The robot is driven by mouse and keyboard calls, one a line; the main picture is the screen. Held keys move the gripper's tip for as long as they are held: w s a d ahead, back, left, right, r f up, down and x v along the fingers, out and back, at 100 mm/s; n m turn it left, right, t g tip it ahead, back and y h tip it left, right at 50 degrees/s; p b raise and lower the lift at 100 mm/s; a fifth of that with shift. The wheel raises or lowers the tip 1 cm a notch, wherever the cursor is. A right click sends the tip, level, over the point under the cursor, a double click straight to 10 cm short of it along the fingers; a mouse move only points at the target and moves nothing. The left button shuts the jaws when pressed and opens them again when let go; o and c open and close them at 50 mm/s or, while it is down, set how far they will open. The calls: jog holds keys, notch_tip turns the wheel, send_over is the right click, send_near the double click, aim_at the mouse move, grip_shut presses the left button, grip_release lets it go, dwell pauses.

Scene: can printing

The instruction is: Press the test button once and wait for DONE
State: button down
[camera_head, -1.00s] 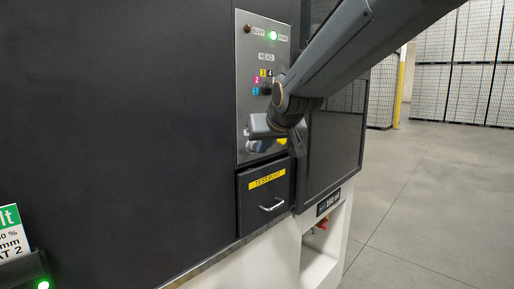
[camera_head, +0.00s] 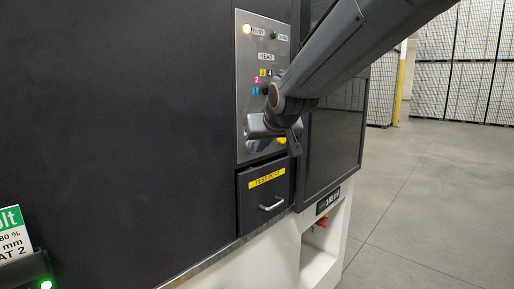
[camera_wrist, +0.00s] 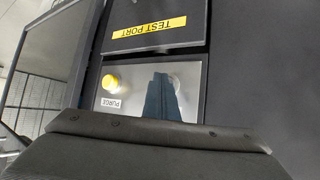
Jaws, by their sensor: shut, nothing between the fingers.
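The steel control panel (camera_head: 248,70) stands on the dark machine front in the head view. Its BUSY lamp (camera_head: 247,29) glows and its DONE lamp (camera_head: 274,35) is dim green. My gripper (camera_wrist: 161,78) is shut and empty, its fingertips at a pale round button (camera_wrist: 177,84) on the lower panel. The fingers cover part of that button and hide its label; contact cannot be made out. In the head view my gripper hides much of the lower panel. The yellow PURGE button (camera_wrist: 110,83) is beside the fingers, apart from them.
The TEST PORT drawer (camera_head: 265,200) with its handle is closed below the panel. A dark glazed door (camera_head: 335,145) stands right of the panel. A sign with a green lamp (camera_head: 46,285) is at lower left. Open floor (camera_head: 430,210) lies to the right.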

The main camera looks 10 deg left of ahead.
jog(key=shift+d, duration=0.1)
jog(key=shift+s+d+b, duration=0.5)
jog(key=shift+s+d, duration=0.2)
jog(key=shift+d, duration=0.3)
jog(key=shift+s+d+b, duration=0.4)
jog(key=shift+d+b, duration=0.3)
jog(key=shift+b, duration=0.05)
jog(key=shift+s+d+b, duration=0.45)
jog(key=shift+d+b, duration=0.3)
jog(key=shift+b, duration=0.05)
jog(key=shift+s+d+b, duration=0.4)
jog(key=shift+d+b, duration=0.3)
jog(key=shift+b, duration=0.05)
